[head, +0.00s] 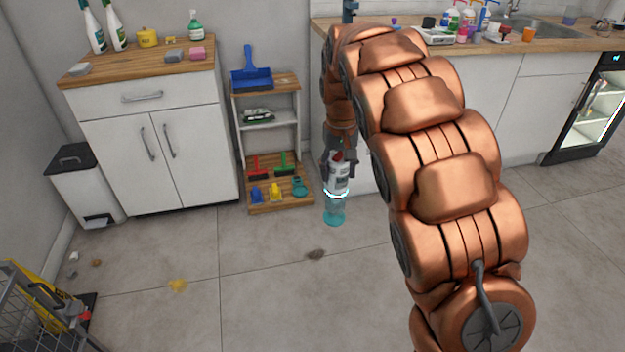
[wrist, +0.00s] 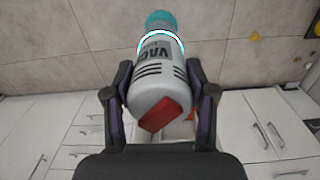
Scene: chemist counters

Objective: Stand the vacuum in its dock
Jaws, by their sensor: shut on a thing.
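The vacuum (head: 338,180) is a small white handheld with a red part, a glowing ring and a clear teal nozzle. It hangs nozzle down from my gripper (head: 338,164), in front of the counter and right of the small shelf. In the wrist view, the vacuum (wrist: 158,80) sits between both fingers of my gripper (wrist: 160,68), which is shut on its body. A teal, ring-like piece (head: 299,186) stands on the shelf's bottom board, left of the vacuum. It may be the dock, but I cannot tell for sure.
The small shelf (head: 266,121) holds a blue dustpan (head: 252,78), brushes and small coloured items. A white cabinet (head: 150,130) and a bin (head: 85,185) stand left. A wire cart (head: 40,315) is at lower left.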

